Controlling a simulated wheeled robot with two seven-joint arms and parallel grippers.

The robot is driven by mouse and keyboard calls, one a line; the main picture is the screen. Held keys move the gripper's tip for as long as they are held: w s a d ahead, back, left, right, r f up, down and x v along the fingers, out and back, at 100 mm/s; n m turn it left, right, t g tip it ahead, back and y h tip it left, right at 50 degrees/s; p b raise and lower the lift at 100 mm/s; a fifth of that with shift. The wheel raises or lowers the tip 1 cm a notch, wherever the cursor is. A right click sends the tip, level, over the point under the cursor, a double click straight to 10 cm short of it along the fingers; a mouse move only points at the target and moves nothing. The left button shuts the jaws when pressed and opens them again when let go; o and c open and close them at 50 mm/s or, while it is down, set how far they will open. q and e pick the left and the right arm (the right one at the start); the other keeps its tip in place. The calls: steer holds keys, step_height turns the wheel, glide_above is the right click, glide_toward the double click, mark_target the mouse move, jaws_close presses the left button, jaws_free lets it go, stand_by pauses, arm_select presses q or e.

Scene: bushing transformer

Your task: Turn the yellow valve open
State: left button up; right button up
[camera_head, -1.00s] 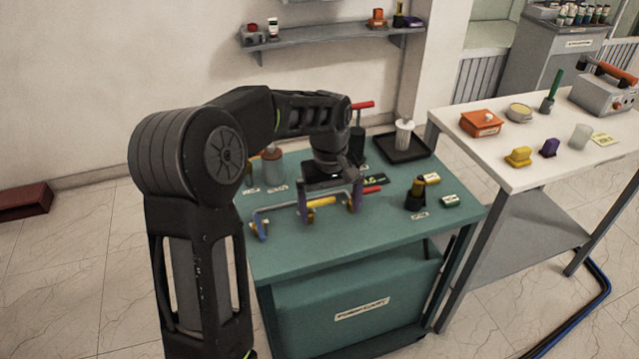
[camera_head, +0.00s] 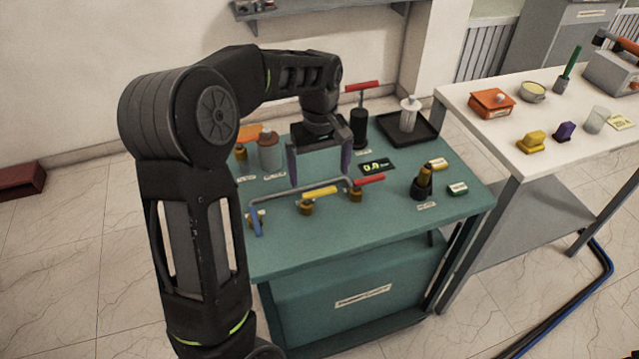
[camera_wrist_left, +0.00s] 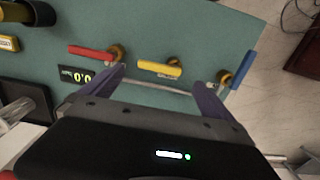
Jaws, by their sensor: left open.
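The yellow valve (camera_head: 321,191) is a flat yellow handle on a brass body, on the pipe at the front of the green table. It lies about along the pipe and also shows in the left wrist view (camera_wrist_left: 160,69). My left gripper (camera_head: 320,180) is open and empty, pointing down above and behind the yellow handle. In the left wrist view its purple fingers (camera_wrist_left: 159,80) are apart, one to each side of the yellow handle, and no contact shows. My right gripper is not in view.
A red-handled valve (camera_head: 368,180) sits right of the yellow one, a blue-handled valve (camera_head: 256,222) left. A small display (camera_head: 377,167) lies behind. A black pump with a red handle (camera_head: 359,122), a grey canister (camera_head: 268,152) and a black tray (camera_head: 407,133) stand farther back.

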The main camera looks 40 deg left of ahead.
mark_target(320, 191)
arm_select(q)
step_height(320, 191, down, 5)
steer(key=shift+f+p, duration=0.2)
steer(key=shift+p, duration=0.2)
steer(key=c, duration=2.1)
